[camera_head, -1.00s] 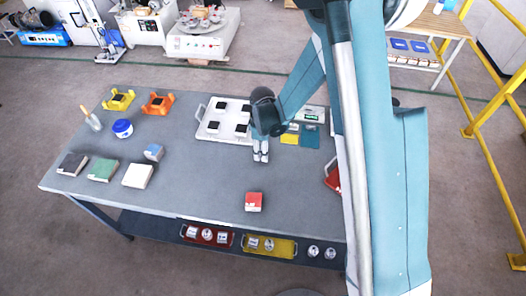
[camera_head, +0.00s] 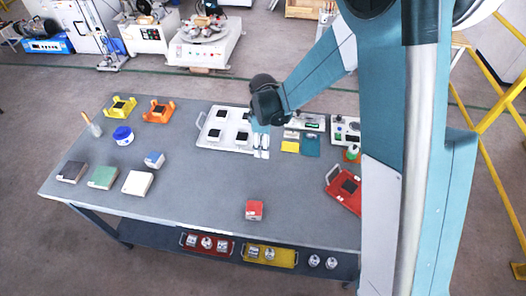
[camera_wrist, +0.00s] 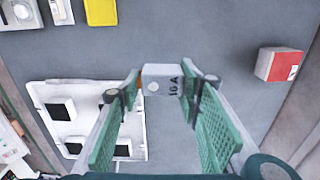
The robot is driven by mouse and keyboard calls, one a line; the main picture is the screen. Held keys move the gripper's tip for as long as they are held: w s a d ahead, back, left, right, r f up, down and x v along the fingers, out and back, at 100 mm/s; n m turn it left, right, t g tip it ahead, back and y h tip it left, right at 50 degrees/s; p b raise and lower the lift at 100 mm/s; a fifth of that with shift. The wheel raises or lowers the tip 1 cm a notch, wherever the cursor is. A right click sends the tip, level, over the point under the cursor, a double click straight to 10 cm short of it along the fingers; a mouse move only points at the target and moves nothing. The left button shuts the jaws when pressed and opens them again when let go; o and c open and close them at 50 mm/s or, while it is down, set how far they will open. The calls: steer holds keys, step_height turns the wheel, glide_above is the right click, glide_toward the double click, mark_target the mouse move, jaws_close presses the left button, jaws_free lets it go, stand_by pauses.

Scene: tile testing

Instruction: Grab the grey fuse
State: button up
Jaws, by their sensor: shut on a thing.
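The grey fuse (camera_wrist: 161,79), a small light grey block with dark "16A" lettering on its side, is between my fingertips in the wrist view. My gripper (camera_wrist: 160,84), with green ribbed finger pads, is shut on it, one finger on each side. In the head view my gripper (camera_head: 261,150) points down at the right edge of the white tray (camera_head: 203,140). The fuse cannot be made out clearly there.
The white tray holds several black tiles. A red-topped block (camera_head: 254,210) sits near the front, also in the wrist view (camera_wrist: 278,64). The table's middle is clear.

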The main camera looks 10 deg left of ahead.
steer(key=shift+r, duration=0.8)
